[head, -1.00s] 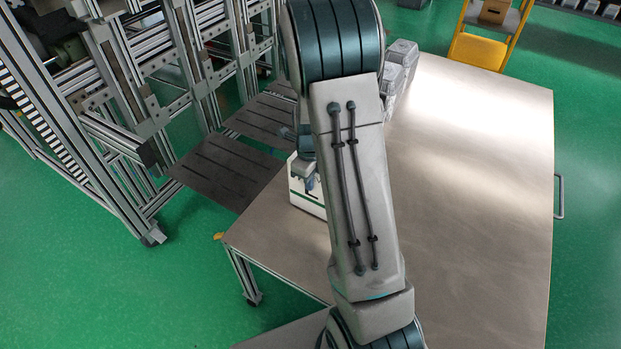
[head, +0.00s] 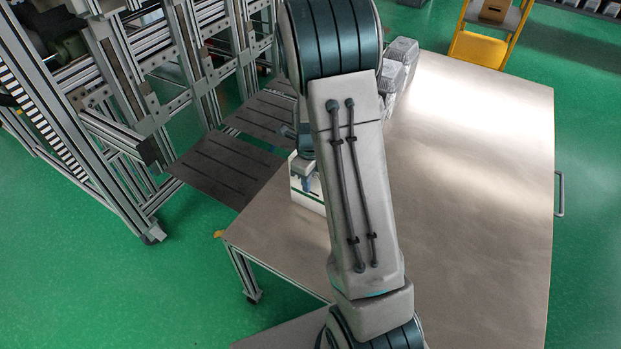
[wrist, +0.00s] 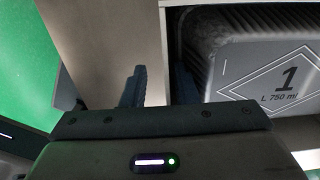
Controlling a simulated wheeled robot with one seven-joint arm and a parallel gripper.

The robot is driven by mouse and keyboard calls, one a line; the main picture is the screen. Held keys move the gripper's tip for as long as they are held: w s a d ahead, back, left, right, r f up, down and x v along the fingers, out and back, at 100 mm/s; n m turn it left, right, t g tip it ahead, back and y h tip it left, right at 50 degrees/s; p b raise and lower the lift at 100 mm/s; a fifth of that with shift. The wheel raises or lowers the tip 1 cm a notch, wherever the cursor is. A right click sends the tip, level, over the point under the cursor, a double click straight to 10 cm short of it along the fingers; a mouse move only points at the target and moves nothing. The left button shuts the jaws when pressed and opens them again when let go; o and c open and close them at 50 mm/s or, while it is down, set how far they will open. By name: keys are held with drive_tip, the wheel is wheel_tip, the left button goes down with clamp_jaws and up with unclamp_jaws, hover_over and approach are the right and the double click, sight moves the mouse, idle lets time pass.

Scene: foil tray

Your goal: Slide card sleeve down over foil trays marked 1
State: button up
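The white card sleeve (head: 309,202) with a green stripe stands on the table's left side, partly hidden by my arm. In the wrist view a grey foil tray (wrist: 245,50) with ribbed edges and a lid marked "1 L 750 ml" lies beside the sleeve's white wall (wrist: 164,50), with more white below it. I cannot tell how deep the tray sits in the sleeve. My gripper (wrist: 160,85) is open. Its left finger is outside the white wall and its right finger is on the tray side. It also shows over the sleeve in the head view (head: 309,185).
More foil trays (head: 400,65) stand at the table's back, partly behind my arm. The table (head: 470,190) is bare on the right. Dark slatted shelves (head: 225,165) of a metal rack adjoin its left edge. A yellow step stand (head: 478,48) is beyond the back.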

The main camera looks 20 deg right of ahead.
drive_tip(key=shift+d+r, duration=0.1)
wheel_tip(320, 180, up, 14)
drive_tip(key=p, duration=0.2)
idle(0.4)
drive_tip(key=shift+f, duration=0.2)
drive_tip(key=s+a+r+n+t+p, duration=0.1)
drive_tip(key=s+a+r+n+p, duration=0.3)
drive_tip(key=s+r+n, duration=0.5)
drive_tip(key=s+a+r+n+t+p, duration=0.1)
drive_tip(key=s+a+r+n+p, duration=0.2)
drive_tip(key=n, duration=1.6)
drive_tip(key=s+r+p, duration=0.3)
drive_tip(key=s+r, duration=0.3)
drive_tip(key=s, duration=0.1)
drive_tip(key=shift+a+t, duration=0.35)
drive_tip(key=shift+t, duration=0.05)
drive_tip(key=shift+r, duration=0.1)
drive_tip(key=shift+c, duration=0.3)
